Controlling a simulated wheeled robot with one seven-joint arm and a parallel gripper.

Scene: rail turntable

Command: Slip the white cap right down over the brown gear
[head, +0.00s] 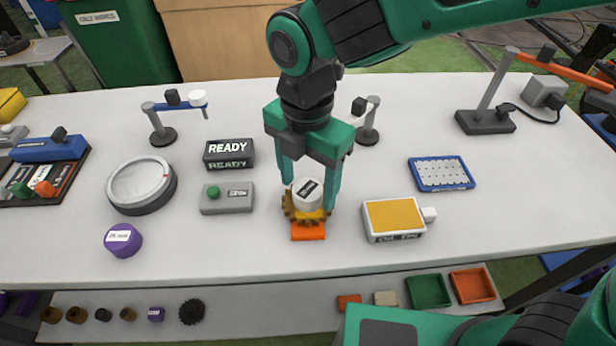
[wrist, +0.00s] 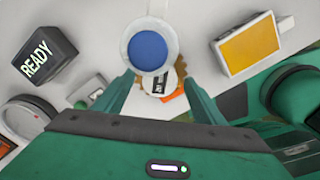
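The brown gear (head: 289,213) sits on an orange base (head: 308,235) near the front middle of the table. The white cap (head: 303,201), with a dark label, sits over the gear's middle, with gear teeth showing around it. I cannot tell how far down it is. The cap also shows in the wrist view (wrist: 156,84), partly hidden by a white-rimmed blue disc. My gripper (head: 309,196) points down over the cap, one finger on each side. In the wrist view the fingers (wrist: 160,82) stand apart, with gaps beside the cap, so it looks open.
A white-rimmed blue disc (wrist: 149,50) is close to the wrist camera. A READY box (head: 229,153) and a green-button box (head: 227,198) stand left; a yellow-topped box (head: 394,217) stands right. A small stand (head: 367,136) is behind my gripper. The front table edge is close.

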